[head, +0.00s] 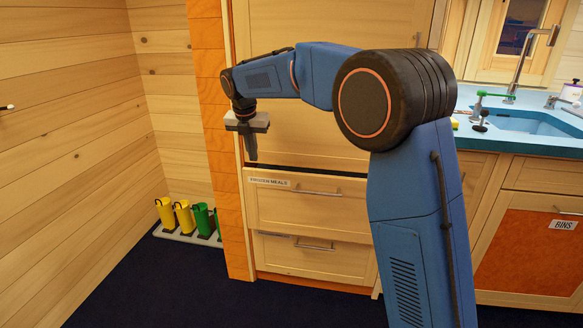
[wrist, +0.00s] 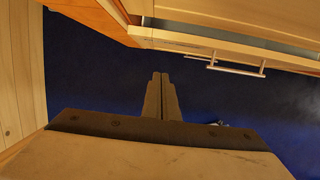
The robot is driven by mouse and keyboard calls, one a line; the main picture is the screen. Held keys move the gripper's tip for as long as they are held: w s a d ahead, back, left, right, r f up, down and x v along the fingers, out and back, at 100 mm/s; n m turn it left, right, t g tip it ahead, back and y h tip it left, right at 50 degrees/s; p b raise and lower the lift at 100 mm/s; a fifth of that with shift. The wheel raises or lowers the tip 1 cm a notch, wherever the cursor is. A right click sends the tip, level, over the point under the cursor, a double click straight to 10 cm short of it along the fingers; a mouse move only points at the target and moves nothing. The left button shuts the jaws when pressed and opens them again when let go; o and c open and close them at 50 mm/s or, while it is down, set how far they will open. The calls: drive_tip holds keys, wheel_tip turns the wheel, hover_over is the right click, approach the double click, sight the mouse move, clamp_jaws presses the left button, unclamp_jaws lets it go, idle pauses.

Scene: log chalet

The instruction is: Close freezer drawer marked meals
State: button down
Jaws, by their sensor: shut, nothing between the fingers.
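The freezer drawer labelled "FROZEN MEALS" (head: 308,208) is wooden with a metal bar handle. It stands slightly open, with a dark gap along its top edge. In the wrist view the drawer front (wrist: 230,48) and its handle (wrist: 226,66) show at the top, with the gap behind the front. My gripper (head: 252,158) points down with its fingers together and empty. It is above and in front of the drawer's left part, apart from it. In the wrist view the shut fingers (wrist: 160,78) hang over the dark floor, in front of the drawer.
A second drawer (head: 310,258) lies below. Yellow and green boots (head: 182,216) stand on a tray at the left wall. A blue counter with a sink (head: 535,122) and a "BINS" cupboard (head: 530,245) are at the right. The dark floor (head: 220,300) in front is clear.

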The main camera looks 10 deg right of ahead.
sight(340, 177)
drive_tip(key=s+d+f+m+t+y, duration=0.1)
drive_tip(key=s+d+m, duration=0.45)
drive_tip(key=d, duration=0.45)
drive_tip(key=s+d+f+m+t+y, duration=0.15)
drive_tip(key=s+d+m, duration=0.25)
drive_tip(key=d+m, duration=0.45)
drive_tip(key=s+d+f+m+t+y, duration=0.15)
drive_tip(key=s+d+m, duration=0.35)
drive_tip(key=d, duration=0.7)
drive_tip(key=shift+h, duration=0.4)
drive_tip(key=w+f, duration=0.2)
drive_tip(key=w+a+f, duration=0.1)
drive_tip(key=w+f, duration=0.1)
drive_tip(key=w, duration=0.1)
drive_tip(key=w+f, duration=0.2)
drive_tip(key=f, duration=0.1)
drive_tip(key=shift+w+a, duration=0.15)
drive_tip(key=shift+w, duration=0.2)
drive_tip(key=shift+w+d, duration=0.3)
drive_tip(key=shift+w, duration=0.65)
drive_tip(key=w, duration=0.1)
drive_tip(key=w+d, duration=0.1)
drive_tip(key=w, duration=0.1)
drive_tip(key=shift+w+d, duration=0.15)
drive_tip(key=shift+w, duration=0.05)
drive_tip(key=shift+w+d+r, duration=0.15)
drive_tip(key=shift+w+r, duration=0.05)
drive_tip(key=shift+w, duration=0.2)
